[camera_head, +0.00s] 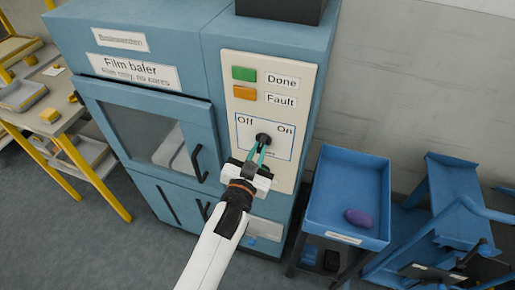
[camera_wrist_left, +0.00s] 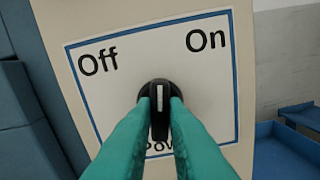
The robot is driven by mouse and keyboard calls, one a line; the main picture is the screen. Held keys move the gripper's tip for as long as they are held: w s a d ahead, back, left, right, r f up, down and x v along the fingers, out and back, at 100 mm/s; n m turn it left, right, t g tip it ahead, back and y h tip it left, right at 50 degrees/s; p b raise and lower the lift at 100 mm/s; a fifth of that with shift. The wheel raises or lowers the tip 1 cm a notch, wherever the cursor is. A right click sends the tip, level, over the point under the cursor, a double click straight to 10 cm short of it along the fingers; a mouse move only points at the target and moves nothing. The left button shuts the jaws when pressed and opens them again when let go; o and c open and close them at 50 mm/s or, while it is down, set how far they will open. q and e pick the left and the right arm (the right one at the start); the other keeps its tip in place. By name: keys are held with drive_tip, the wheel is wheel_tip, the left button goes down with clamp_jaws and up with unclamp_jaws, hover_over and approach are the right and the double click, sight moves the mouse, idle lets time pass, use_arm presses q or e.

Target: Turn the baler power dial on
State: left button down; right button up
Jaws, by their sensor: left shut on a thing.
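The blue film baler (camera_head: 205,60) stands in the middle of the head view. Its cream panel (camera_head: 305,85) carries a black power dial (camera_head: 263,138) between the words Off and On. The dial also shows in the left wrist view (camera_wrist_left: 159,92); its white mark stands about upright, between Off at left and On at right. My left gripper (camera_head: 259,149) has its teal fingers shut on the dial, one on each side. The fingers (camera_wrist_left: 160,105) hide the lower part of the dial and much of the word below it. My right gripper is not in view.
A green Done light (camera_head: 243,74) and an orange Fault light (camera_head: 244,93) sit above the dial. A blue tray (camera_head: 322,205) with a purple item (camera_head: 359,217) stands right of the baler. A yellow-framed table (camera_head: 55,125) stands at left.

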use_arm(q)
drive_tip(key=m, duration=0.3)
drive_tip(key=shift+m+p, duration=0.3)
drive_tip(key=shift+p, duration=0.05)
drive_tip(key=shift+m, duration=1.4)
drive_tip(key=c, duration=1.4)
unclamp_jaws()
drive_tip(key=shift+c, duration=0.2)
